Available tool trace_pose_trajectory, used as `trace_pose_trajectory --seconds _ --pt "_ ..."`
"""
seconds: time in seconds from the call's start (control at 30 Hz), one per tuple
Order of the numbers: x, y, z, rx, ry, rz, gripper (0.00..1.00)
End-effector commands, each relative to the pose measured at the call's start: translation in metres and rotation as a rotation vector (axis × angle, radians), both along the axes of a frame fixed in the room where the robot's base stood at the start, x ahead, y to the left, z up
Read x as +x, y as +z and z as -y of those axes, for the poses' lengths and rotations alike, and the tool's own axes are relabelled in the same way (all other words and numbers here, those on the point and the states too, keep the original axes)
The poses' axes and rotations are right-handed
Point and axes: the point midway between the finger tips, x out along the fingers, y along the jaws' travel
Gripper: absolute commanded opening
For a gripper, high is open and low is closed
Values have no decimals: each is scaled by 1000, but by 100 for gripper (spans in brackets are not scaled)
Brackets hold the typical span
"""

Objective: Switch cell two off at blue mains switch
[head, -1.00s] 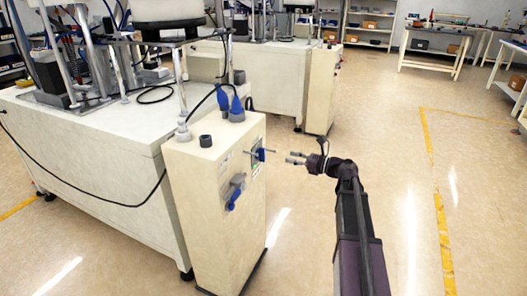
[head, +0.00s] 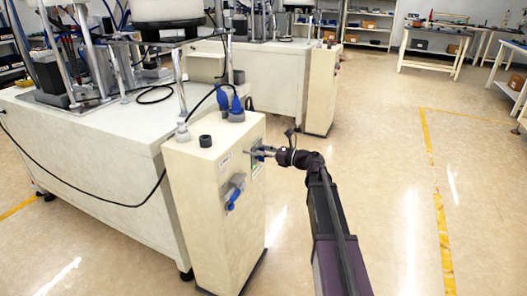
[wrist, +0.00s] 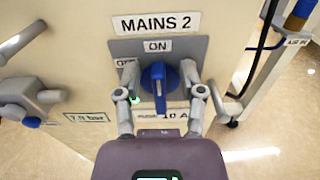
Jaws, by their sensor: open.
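The blue mains switch (wrist: 158,88) sits on a grey plate under a "MAINS 2" label (wrist: 156,23) in the wrist view. Its handle stands upright, in line with the "ON" mark (wrist: 157,46) above it. An "OFF" mark (wrist: 123,63) at its left is partly covered by a finger. My gripper (wrist: 160,70) is open, with one finger on each side of the blue handle; I cannot tell whether they touch it. In the head view my gripper (head: 259,152) is at the cream cabinet's (head: 205,215) right face and hides the switch.
A second fitting with a blue handle (head: 234,198) sits lower left on the same face; in the wrist view it shows at the left (wrist: 32,100). Blue plugs (head: 230,103) and cables are on the cabinet top. Floor at right is clear.

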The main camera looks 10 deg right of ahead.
Motion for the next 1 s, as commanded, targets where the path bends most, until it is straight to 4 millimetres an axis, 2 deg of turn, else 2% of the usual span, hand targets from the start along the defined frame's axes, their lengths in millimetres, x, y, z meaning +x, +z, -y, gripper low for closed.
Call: trace_pose_trajectory --seconds 0.27,0.43,1.0 --pt "0 0 -1 0 0 0 51" --pt "0 0 -1 0 0 0 1" --pt "1 0 -2 -29 0 41 0"
